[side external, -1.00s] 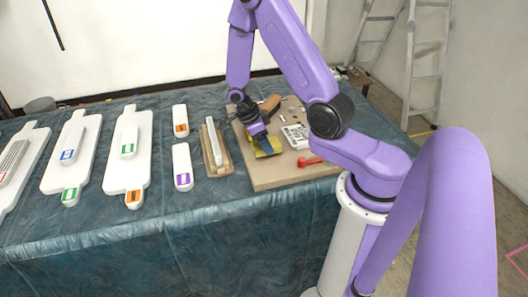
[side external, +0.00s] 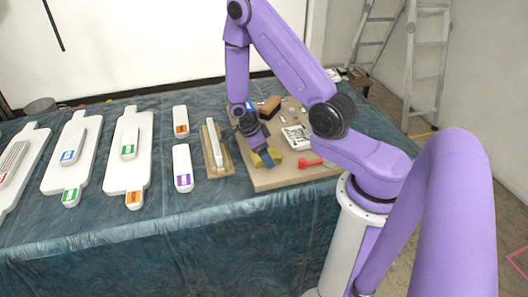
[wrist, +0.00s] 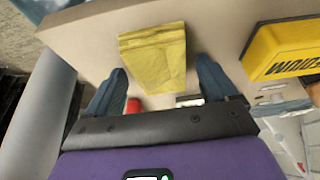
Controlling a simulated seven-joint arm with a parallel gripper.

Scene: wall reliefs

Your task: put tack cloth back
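The tack cloth, a folded yellow pad (wrist: 155,58), lies on the tan board ahead of my gripper in the wrist view. In the side external view the cloth (side external: 268,157) shows partly behind my gripper's fingers. My gripper (wrist: 162,68) is open, its two blue fingers apart with the cloth in the gap between and just beyond their tips. In the side external view my gripper (side external: 262,148) is low over the left part of the board. Whether the fingers touch the cloth cannot be told.
The tan board (side external: 290,178) also carries a red tool (side external: 310,162), a white printed item (side external: 297,137) and a brown block (side external: 270,106). A yellow lettered block (wrist: 285,48) is right of the fingers in the wrist view. A wooden tray (side external: 226,170) is left of the board.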

